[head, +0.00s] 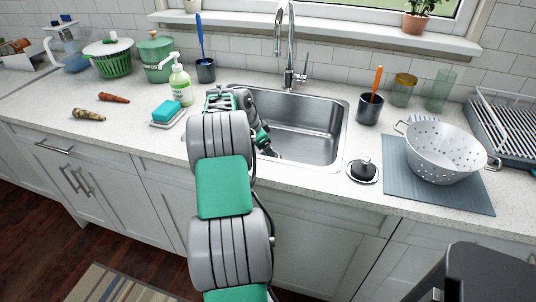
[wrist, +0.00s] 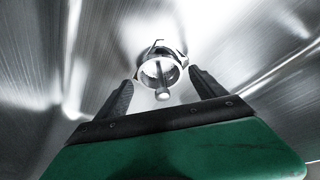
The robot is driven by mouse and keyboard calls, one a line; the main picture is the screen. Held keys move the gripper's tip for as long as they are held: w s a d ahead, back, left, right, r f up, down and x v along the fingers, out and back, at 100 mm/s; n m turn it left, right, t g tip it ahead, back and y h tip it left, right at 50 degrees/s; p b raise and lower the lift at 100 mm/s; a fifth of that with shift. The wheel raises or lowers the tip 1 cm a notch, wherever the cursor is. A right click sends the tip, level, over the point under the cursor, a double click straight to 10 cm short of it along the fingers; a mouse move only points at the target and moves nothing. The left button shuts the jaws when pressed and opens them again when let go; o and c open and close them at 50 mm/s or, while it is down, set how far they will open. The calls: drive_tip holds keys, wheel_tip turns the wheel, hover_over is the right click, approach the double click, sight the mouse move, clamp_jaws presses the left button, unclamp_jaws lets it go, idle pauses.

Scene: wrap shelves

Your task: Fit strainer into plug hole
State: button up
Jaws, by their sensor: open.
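A small round metal strainer (wrist: 170,74) with a central post shows in the wrist view, inside the steel sink (head: 318,130). A darker round patch that looks like the plug hole (wrist: 152,50) lies behind it. I cannot tell whether the strainer is seated, tilted or loose there. My gripper (wrist: 161,76) is open, with one black finger on each side of the strainer and a visible gap to each. In the head view my gripper (head: 268,152) reaches down into the left part of the sink, and my arm hides the strainer and that part of the basin.
A black-knobbed metal disc (head: 363,171) lies on the counter right of the sink, beside a white colander (head: 442,152) on a grey-blue mat (head: 405,180). A tall faucet (head: 289,50) stands behind the sink.

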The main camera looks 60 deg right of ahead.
drive_tip(key=p+v, duration=0.1)
drive_tip(key=v, duration=0.9)
